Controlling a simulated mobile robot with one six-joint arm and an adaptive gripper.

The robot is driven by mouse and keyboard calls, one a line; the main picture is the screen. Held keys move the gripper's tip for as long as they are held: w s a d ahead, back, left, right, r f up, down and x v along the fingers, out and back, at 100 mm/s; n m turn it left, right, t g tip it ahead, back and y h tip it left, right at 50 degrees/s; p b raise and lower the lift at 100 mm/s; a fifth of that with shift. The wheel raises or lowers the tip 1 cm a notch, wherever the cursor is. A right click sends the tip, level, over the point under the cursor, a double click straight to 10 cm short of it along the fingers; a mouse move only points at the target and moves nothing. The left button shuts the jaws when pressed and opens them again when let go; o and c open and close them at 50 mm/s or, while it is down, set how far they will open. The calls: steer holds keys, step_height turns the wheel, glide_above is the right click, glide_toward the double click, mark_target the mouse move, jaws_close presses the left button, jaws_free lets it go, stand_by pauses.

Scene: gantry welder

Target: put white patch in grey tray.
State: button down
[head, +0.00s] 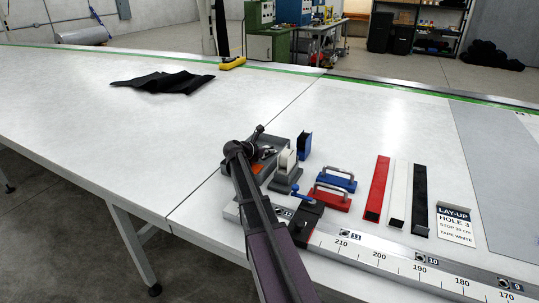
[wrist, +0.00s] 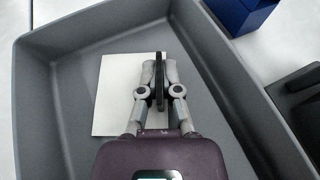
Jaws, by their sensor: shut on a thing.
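The grey tray (wrist: 40,118) fills most of the wrist view; in the head view the tray (head: 285,143) stands on the table, partly behind my arm. The white patch (wrist: 112,95), a flat pale square, shows within the tray's walls, left of and below my fingertips. I cannot tell whether it rests fully on the tray floor. My gripper (wrist: 159,82) is over the tray, shut on a thin dark piece (wrist: 159,66) seen edge-on between the fingers. What that piece is, and whether it touches the patch, I cannot tell. In the head view my gripper (head: 250,150) hides part of the tray.
A blue holder (head: 304,146) stands close behind the tray. Blue (head: 336,181) and red (head: 329,198) handled blocks and red (head: 377,188), white and black bars lie to the right. A ruled rail (head: 385,258) runs along the front. A black cloth (head: 163,82) lies far left; the table between is clear.

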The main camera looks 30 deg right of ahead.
steer(key=shift+f, duration=0.15)
steer(key=c, duration=0.8)
jaws_free()
steer(key=shift+r, duration=0.25)
steer(key=p+v, duration=0.4)
steer(key=v, duration=0.6)
steer(key=shift+s+a, duration=0.1)
steer(key=shift+a, duration=0.15)
steer(key=shift+s+a+r+p, duration=0.1)
steer(key=shift+a+r+p, duration=0.1)
steer(key=shift+a+p, duration=0.35)
steer(key=shift+a, duration=0.15)
